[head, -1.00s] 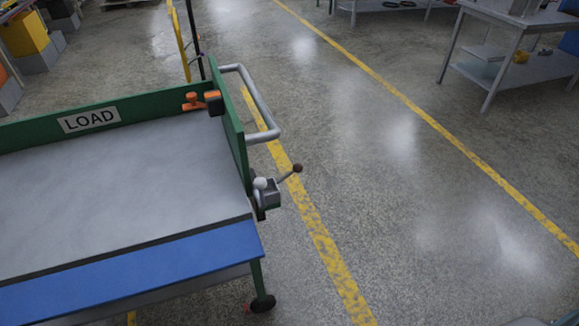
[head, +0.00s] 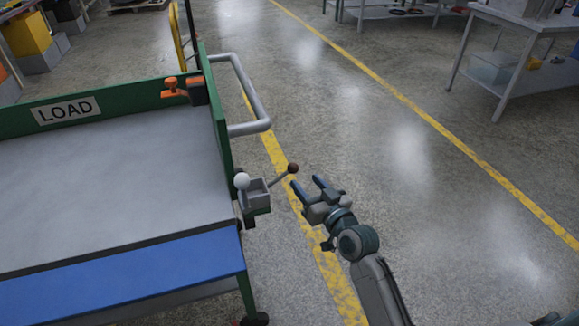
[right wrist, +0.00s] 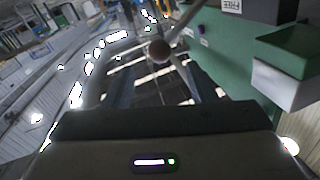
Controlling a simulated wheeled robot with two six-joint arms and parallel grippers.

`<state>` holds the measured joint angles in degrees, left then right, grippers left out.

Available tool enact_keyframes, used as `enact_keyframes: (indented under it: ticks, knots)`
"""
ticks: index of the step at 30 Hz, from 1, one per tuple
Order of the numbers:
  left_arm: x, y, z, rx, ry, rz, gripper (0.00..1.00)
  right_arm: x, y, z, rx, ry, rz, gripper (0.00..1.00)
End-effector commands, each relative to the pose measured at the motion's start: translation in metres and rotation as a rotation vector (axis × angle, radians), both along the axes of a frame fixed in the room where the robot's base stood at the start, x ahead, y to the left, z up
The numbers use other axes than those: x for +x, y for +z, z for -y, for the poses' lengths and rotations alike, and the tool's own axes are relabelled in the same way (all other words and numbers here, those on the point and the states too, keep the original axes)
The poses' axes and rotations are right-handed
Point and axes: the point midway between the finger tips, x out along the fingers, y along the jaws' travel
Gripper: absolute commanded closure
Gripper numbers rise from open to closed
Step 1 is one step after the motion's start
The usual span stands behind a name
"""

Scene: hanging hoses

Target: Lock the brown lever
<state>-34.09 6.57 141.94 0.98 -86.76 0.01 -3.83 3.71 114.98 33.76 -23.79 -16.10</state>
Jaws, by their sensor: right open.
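The brown lever's round knob (head: 293,168) sits on a thin metal rod that slants up and right from a grey box on the cart's right side. A white knob (head: 241,181) stands at the left of the same box. My right gripper (head: 307,183) is open and empty, its fingers pointing up-left, just right of the brown knob with no visible contact. My left gripper is not in view.
The cart has a grey top, a green rim (head: 218,120), a blue front strip (head: 120,277) and a LOAD label (head: 66,110). A grey handle (head: 255,95) juts from its right side. An orange fitting (head: 174,88) is at the back corner.

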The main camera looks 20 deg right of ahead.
Motion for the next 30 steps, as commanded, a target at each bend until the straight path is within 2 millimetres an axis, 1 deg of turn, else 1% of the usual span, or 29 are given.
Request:
enact_keyframes:
  ticks: [9,12,15,21,28,30]
  knots:
    - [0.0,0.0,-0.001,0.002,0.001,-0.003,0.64,0.059,0.001,-0.014,0.002,0.0,0.0,0.48]
    - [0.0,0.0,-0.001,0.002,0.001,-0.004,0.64,0.074,0.001,-0.018,0.001,0.0,-0.001,0.48]
    - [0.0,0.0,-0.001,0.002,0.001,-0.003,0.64,0.086,0.0,-0.02,0.0,-0.001,-0.002,0.48]
    - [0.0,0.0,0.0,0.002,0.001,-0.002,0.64,0.095,0.0,-0.023,0.0,-0.001,-0.002,0.48]
    - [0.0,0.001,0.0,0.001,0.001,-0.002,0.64,0.095,0.0,-0.023,0.0,-0.001,-0.002,0.48]
    - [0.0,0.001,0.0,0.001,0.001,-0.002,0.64,0.095,0.0,-0.022,0.0,-0.001,-0.002,0.62]
